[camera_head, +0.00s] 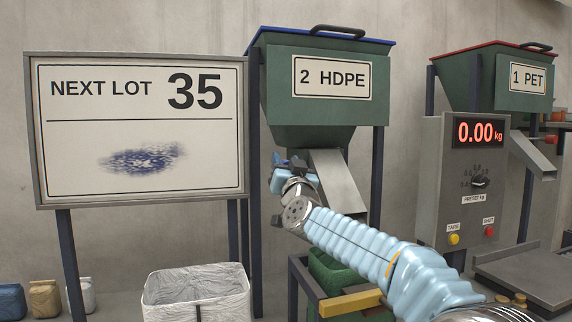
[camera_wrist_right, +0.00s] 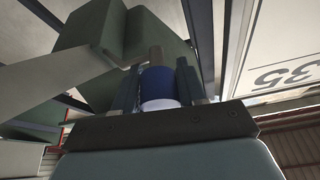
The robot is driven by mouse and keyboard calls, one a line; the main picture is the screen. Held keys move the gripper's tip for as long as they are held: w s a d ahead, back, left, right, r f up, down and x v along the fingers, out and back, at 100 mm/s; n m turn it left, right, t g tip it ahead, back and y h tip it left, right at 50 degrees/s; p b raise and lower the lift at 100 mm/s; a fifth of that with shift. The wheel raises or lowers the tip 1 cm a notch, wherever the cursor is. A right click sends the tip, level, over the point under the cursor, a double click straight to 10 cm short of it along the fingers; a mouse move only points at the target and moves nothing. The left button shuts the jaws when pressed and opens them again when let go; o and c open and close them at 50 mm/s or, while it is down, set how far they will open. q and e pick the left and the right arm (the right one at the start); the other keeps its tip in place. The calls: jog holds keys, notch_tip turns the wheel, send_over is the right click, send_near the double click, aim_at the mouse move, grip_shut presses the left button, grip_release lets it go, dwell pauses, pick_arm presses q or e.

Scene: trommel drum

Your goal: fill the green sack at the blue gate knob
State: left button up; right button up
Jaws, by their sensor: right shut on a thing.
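My right gripper (camera_head: 288,163) reaches up to the left side of the chute under the green hopper marked 2 HDPE (camera_head: 330,85). In the right wrist view its fingers stand on either side of the blue gate knob (camera_wrist_right: 158,84) and are shut on it. In the head view the gripper mostly hides the knob. The green sack (camera_head: 334,268) is below the grey chute (camera_head: 337,180), partly hidden by my right forearm. I cannot see how full it is. My left gripper is not in view.
A scale display (camera_head: 480,132) reads 0.00 kg on a grey post at right, by the 1 PET hopper (camera_head: 478,78). A board (camera_head: 140,130) reads NEXT LOT 35 above blue specks. A lined white bin (camera_head: 197,290) and small sacks (camera_head: 45,299) stand at lower left.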

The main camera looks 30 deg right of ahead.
grip_shut()
jog(key=shift+w+a, duration=0.1)
jog(key=shift+a, duration=0.2)
jog(key=a+p, duration=0.1)
jog(key=a, duration=0.1)
jog(key=w+a+p, duration=0.1)
jog(key=a, duration=0.2)
jog(key=shift+w+a, duration=0.15)
jog(key=shift+a, duration=0.2)
jog(key=o, duration=1.1)
grip_release()
jog(key=shift+c, duration=0.2)
jog(key=b+v, duration=0.2)
jog(key=v, duration=1.2)
